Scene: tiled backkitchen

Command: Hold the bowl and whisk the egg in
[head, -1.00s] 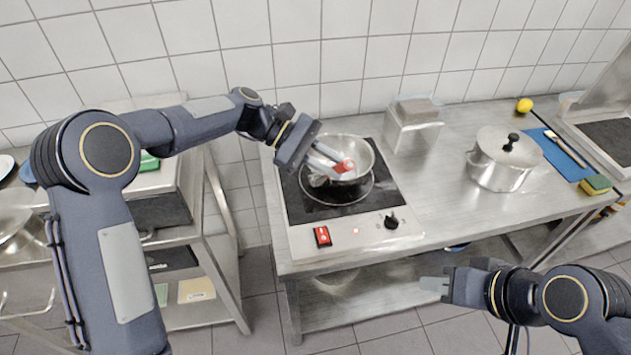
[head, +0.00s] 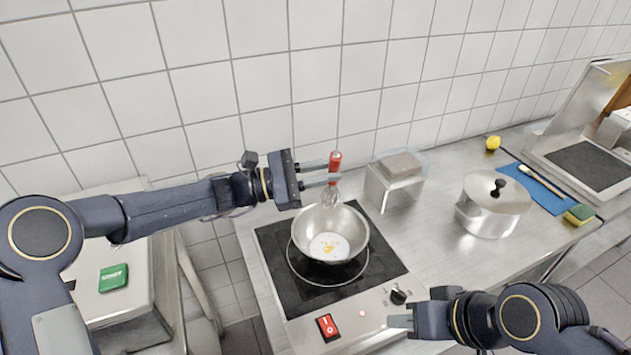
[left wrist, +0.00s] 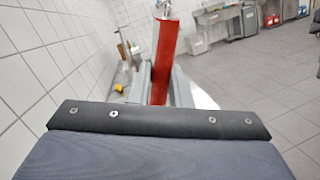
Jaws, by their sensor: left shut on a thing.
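The steel bowl (head: 357,232) stands upright on the black hob, with egg (head: 328,246), white and yolk, at its bottom. My left gripper (head: 336,172) is shut on the red handle of the whisk (head: 335,158). It holds the whisk nearly upright, wires down, at the bowl's far rim; I cannot tell whether the wires touch it. In the left wrist view the red handle (left wrist: 164,60) stands between the fingers. My right gripper (head: 400,316) is at the hob's front right corner, apart from the bowl; I cannot tell whether its jaws are open.
The hob (head: 280,257) has a red switch (head: 328,327) and a black knob (head: 398,296) at its front. A lidded pot (head: 490,212) and a metal stand (head: 392,185) are to the right. A blue board (head: 540,190) lies farther right. The counter between hob and pot is clear.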

